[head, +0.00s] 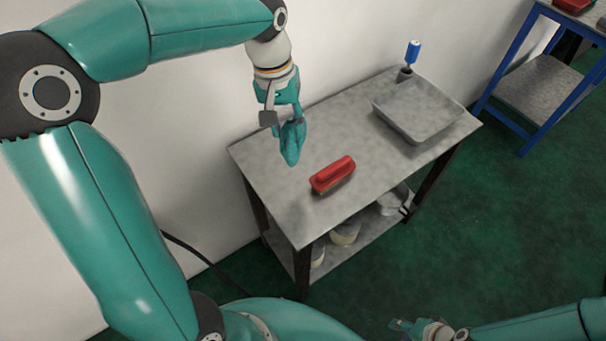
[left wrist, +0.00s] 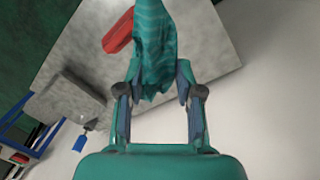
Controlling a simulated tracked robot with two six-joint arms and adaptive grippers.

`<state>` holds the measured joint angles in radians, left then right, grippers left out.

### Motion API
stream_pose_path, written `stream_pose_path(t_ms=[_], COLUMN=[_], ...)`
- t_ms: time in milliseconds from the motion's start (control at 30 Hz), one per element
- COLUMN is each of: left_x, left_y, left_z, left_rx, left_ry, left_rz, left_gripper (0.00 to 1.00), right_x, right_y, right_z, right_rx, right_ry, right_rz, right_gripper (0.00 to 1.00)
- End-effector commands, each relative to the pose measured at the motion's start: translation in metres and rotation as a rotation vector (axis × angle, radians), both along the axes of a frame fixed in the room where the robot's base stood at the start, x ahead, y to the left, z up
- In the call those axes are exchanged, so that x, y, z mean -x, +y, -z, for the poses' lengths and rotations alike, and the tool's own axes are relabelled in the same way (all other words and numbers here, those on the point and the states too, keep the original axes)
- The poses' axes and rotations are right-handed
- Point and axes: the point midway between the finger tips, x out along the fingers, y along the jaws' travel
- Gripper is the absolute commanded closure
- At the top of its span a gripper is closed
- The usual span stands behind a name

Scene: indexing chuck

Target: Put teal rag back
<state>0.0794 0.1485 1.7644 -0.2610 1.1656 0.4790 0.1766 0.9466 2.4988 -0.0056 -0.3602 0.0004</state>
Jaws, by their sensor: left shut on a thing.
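The teal rag (head: 291,143) hangs from my left gripper (head: 283,115) above the left part of the grey metal table (head: 290,205). In the left wrist view the rag (left wrist: 158,45) is striped and bunched between the two fingers of the left gripper (left wrist: 159,88), which is shut on it. The rag looks apart from the tabletop, but the exact gap is hard to judge. My right gripper (head: 425,330) is at the bottom edge of the head view, low and away from the table; its finger state is unclear.
A red brush-like block (head: 333,174) lies on the table, right of the rag. A grey tray (head: 417,108) and a blue-handled tool in a holder (head: 405,73) stand at the back right. Containers sit on the lower shelf. A blue-framed stand (head: 540,85) is beyond.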

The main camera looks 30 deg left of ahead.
Motion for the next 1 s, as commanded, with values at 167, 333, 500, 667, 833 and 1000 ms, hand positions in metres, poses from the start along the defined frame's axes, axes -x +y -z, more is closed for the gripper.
stream_pose_path(t_ms=[167,333,500,667,833,1000], left_x=[-0.006,-0.009,-0.010,-0.011,-0.010,-0.010], left_y=[-0.009,-0.013,-0.014,-0.014,-0.015,-0.015], left_z=[0.047,0.093,0.128,0.141,0.157,0.181], left_rx=[0.001,0.001,0.001,0.000,0.000,0.000], left_ry=[0.008,0.008,0.006,0.001,0.005,0.005], left_rz=[0.026,0.036,0.041,0.041,0.041,0.042], left_gripper=[1.00,1.00,1.00,1.00,1.00,1.00], right_x=[0.000,0.000,0.000,0.000,0.000,0.000], right_y=[0.000,0.000,0.000,0.000,0.000,0.000], right_z=[0.006,0.009,0.011,0.012,0.013,0.015], right_rx=[0.000,0.000,0.000,0.000,0.000,0.000], right_ry=[0.001,0.000,0.000,0.000,0.000,0.000], right_rz=[0.000,0.000,0.000,0.000,0.000,0.000], right_gripper=[0.63,0.63,0.63,0.63,0.63,0.63])
